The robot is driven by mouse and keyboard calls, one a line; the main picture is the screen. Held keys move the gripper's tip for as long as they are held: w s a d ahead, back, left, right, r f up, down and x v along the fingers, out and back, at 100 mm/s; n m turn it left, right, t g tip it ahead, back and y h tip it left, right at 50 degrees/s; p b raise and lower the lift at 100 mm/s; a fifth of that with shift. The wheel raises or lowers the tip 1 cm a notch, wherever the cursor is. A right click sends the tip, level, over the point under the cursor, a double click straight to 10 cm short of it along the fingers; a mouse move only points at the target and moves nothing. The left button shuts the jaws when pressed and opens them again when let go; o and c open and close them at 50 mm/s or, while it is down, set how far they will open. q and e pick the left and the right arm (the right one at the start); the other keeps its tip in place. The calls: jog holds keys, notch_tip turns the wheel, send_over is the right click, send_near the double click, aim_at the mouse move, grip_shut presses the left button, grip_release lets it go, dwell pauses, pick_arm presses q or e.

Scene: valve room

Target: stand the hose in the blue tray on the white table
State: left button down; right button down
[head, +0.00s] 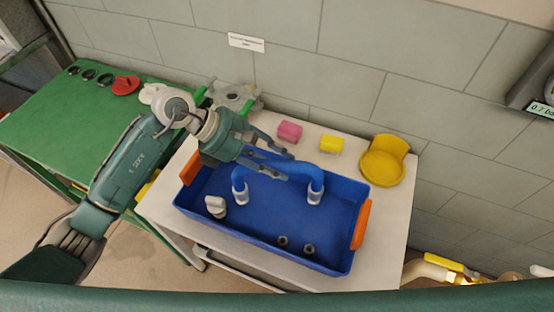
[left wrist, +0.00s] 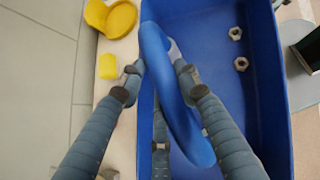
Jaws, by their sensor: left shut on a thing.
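The blue hose (head: 310,172) is bent into an arch, with a pale fitting at each end pointing down. Both ends show inside the blue tray (head: 335,262) in the head view; I cannot tell whether they touch its floor. The tray has orange handles and sits on the white table (head: 385,255). My left gripper (head: 283,167) is over the tray, shut on the top of the arch. In the left wrist view the hose (left wrist: 172,90) passes between the two fingers, over the tray (left wrist: 262,90). My right gripper is not in view.
Two nuts (head: 282,241) and a pale fitting (head: 215,206) lie in the tray. Behind it on the table are a pink block (head: 289,131), a yellow block (head: 331,144) and a yellow scoop-like piece (head: 383,163). A green table (head: 60,125) stands left; a tiled wall is behind.

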pick_arm(q)
jog(key=c, duration=1.7)
grip_release()
jog(key=shift+f, duration=0.15)
jog(key=o, duration=0.5)
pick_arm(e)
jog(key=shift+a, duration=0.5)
pick_arm(q)
jog(key=shift+r, duration=0.2)
jog(key=shift+a+r, duration=0.1)
jog(key=shift+a, duration=0.1)
jog(key=b+v, duration=0.2)
jog(key=v, duration=0.8)
jog(key=shift+a+r, duration=0.15)
jog(key=shift+a, duration=0.05)
jog(key=shift+a+r+b, duration=0.3)
jog(key=shift+r, duration=0.1)
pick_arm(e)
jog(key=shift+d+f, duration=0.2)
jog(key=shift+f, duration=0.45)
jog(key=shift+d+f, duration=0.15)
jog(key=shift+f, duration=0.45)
